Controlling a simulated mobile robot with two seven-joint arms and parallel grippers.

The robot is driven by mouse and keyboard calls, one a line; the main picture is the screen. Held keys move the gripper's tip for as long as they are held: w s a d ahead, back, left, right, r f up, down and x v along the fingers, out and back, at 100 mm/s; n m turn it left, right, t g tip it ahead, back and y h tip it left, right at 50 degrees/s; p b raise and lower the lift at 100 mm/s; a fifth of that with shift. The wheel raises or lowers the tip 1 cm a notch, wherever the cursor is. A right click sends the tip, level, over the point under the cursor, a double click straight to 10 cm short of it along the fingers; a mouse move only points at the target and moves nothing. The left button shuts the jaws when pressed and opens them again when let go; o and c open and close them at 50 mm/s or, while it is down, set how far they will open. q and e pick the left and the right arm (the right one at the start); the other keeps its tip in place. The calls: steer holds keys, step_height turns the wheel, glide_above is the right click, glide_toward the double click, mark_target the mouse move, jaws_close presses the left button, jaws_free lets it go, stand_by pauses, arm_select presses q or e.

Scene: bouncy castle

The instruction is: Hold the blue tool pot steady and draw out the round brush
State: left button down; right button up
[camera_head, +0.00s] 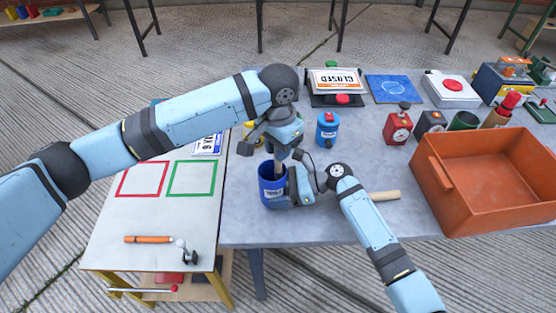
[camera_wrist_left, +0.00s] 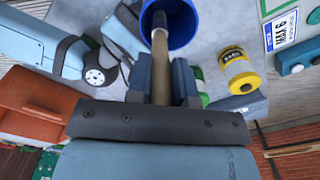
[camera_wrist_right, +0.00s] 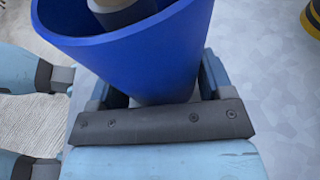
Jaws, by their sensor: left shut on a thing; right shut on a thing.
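The blue tool pot (camera_head: 268,187) stands near the front edge of the grey table. My right gripper (camera_head: 290,190) is shut on its side; the pot's wall fills the space between the fingers in the right wrist view (camera_wrist_right: 135,65). My left gripper (camera_head: 279,155) is above the pot, pointing down, and is shut on the round brush's wooden handle (camera_wrist_left: 162,78). The brush's lower end is hidden. A pale handle and grey collar also show inside the pot in the right wrist view (camera_wrist_right: 120,12).
A wooden handle (camera_head: 384,196) lies right of my right gripper. A blue canister (camera_head: 327,130) stands behind, and a yellow-banded one (camera_wrist_left: 238,70) is near the pot. An orange crate (camera_head: 480,205) fills the right side. A table (camera_head: 130,225) with coloured squares adjoins left.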

arm_select(q)
step_height(320, 180, up, 13)
steer(key=shift+f, duration=0.1)
arm_select(e)
steer(key=o, duration=0.8)
steer(key=shift+c, duration=0.2)
